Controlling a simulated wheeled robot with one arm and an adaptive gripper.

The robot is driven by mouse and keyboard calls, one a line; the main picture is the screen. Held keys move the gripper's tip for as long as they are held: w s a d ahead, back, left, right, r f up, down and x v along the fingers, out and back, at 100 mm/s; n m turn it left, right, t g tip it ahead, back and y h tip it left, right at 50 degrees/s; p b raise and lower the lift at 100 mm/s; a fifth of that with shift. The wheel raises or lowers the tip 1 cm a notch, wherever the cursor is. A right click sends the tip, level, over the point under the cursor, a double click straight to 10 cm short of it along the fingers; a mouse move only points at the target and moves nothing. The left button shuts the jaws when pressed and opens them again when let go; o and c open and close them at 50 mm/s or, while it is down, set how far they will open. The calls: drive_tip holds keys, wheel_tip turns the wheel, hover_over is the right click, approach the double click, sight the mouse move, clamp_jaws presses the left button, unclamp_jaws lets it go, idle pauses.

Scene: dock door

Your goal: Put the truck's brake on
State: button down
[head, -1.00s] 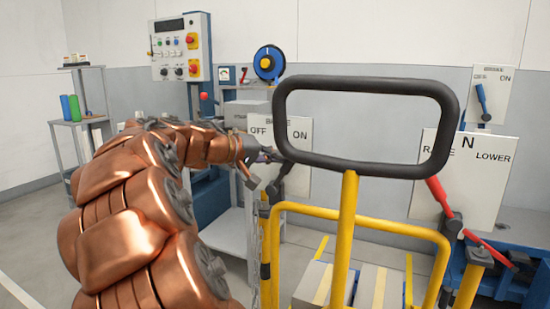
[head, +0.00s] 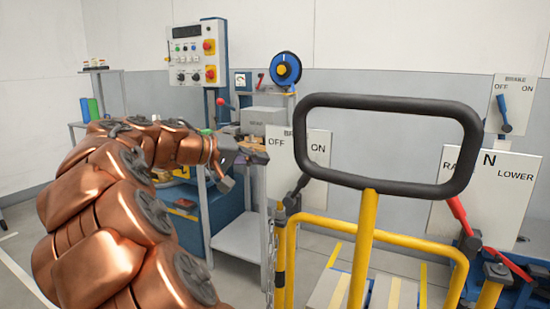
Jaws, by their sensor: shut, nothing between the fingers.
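The truck shows as a yellow frame (head: 363,250) with a black loop handle (head: 310,130). A white brake plate (head: 319,146) marked OFF and ON stands behind the handle's left side. Its dark lever (head: 298,187) leans up to the right, toward ON; its upper end meets the handle in the picture, so I cannot see all of it. My gripper (head: 255,155) is shut and empty, left of the plate and apart from the lever. A second brake plate (head: 514,100) at the back right has a blue lever (head: 503,110) leaning slightly toward OFF.
A red lever (head: 460,217) leans left on a white plate (head: 495,185) marked N and LOWER. A control panel (head: 197,55) and a blue reel (head: 286,68) stand behind. A grey bench (head: 240,240) is below my gripper. Open floor (head: 35,240) lies at left.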

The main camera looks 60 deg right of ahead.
drive_tip(key=shift+v, duration=1.7)
drive_tip(key=s+a+n+t+y+p, duration=0.1)
drive_tip(key=s+a+n+y+p, duration=0.2)
drive_tip(key=a+p, duration=0.7)
drive_tip(key=s+a+n+t+y+p, duration=0.2)
drive_tip(key=s+a+n+y+p, duration=0.2)
drive_tip(key=a, duration=1.1)
drive_tip(key=s+a+n+t+y+p, duration=0.1)
drive_tip(key=s+a+n+y+p, duration=0.3)
drive_tip(key=a+p, duration=0.8)
drive_tip(key=s+f+y+p, duration=0.1)
drive_tip(key=s+y+p, duration=0.1)
drive_tip(key=s+p, duration=0.2)
drive_tip(key=shift+s+a+t, duration=0.25)
drive_tip(key=shift+s+t, duration=0.05)
drive_tip(key=shift+t, duration=0.1)
drive_tip(key=shift+d, duration=0.15)
